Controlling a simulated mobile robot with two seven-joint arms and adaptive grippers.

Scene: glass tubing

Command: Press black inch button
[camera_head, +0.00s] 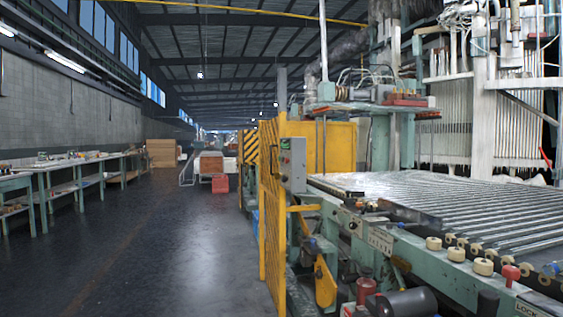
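A grey control box (293,164) is mounted on the yellow guard post in the middle of the head view. Its narrow front face carries a few small buttons and a small green patch near the top. The buttons are too small to tell which one is the black inch button. Neither of my grippers shows in this view.
A roller conveyor (440,205) with glass tubes fills the right side. A yellow guard fence (270,215) stands along the aisle. The dark floor (150,250) on the left is clear. Work tables (75,170) line the left wall. A red box (220,184) stands farther back.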

